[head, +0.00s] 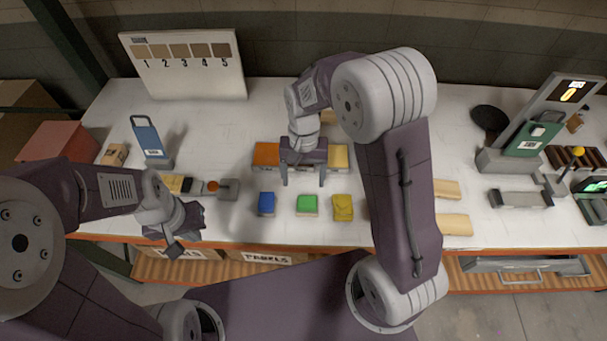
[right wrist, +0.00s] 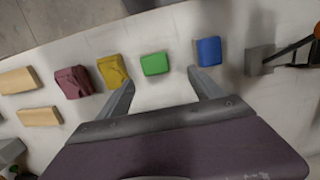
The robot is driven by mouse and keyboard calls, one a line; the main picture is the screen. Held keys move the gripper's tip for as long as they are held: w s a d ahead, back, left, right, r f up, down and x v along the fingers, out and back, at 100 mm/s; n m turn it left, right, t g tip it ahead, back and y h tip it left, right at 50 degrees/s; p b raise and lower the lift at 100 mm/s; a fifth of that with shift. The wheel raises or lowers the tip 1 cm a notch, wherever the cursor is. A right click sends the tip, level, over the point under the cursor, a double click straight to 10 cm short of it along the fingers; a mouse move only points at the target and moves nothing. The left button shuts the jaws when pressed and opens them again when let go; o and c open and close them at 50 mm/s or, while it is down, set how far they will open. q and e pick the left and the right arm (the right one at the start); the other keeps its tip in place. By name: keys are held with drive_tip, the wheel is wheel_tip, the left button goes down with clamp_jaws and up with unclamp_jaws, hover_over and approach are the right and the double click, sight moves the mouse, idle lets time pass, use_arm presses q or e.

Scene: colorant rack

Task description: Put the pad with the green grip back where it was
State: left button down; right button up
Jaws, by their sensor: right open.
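The pad with the green grip (head: 307,204) lies on the table between the blue pad (head: 266,204) and the yellow pad (head: 343,207). It also shows in the right wrist view (right wrist: 154,64), just beyond the fingertips. My right gripper (head: 303,183) is open and empty, above the table and slightly behind the green pad. In the right wrist view the two fingers (right wrist: 160,78) point toward either side of the green pad, apart from it. My left gripper (head: 180,240) is near the table's front edge; its jaws are unclear.
An orange block (head: 266,155) and a yellow-orange block (head: 338,157) stand behind my right gripper. A maroon pad (right wrist: 73,82) lies beside the yellow pad. Light wooden blocks (head: 453,224) lie to the right. A numbered board (head: 187,65) stands at the back left.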

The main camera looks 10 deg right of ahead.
drive_tip(key=s+d+n+t+b, duration=0.1)
drive_tip(key=s+d+n+t, duration=0.1)
drive_tip(key=s+d, duration=0.5)
drive_tip(key=s+n, duration=0.1)
drive_tip(key=s, duration=0.1)
drive_tip(key=shift+s+f+t, duration=0.3)
drive_tip(key=shift+f, duration=0.05)
drive_tip(key=shift+a, duration=0.1)
idle(0.8)
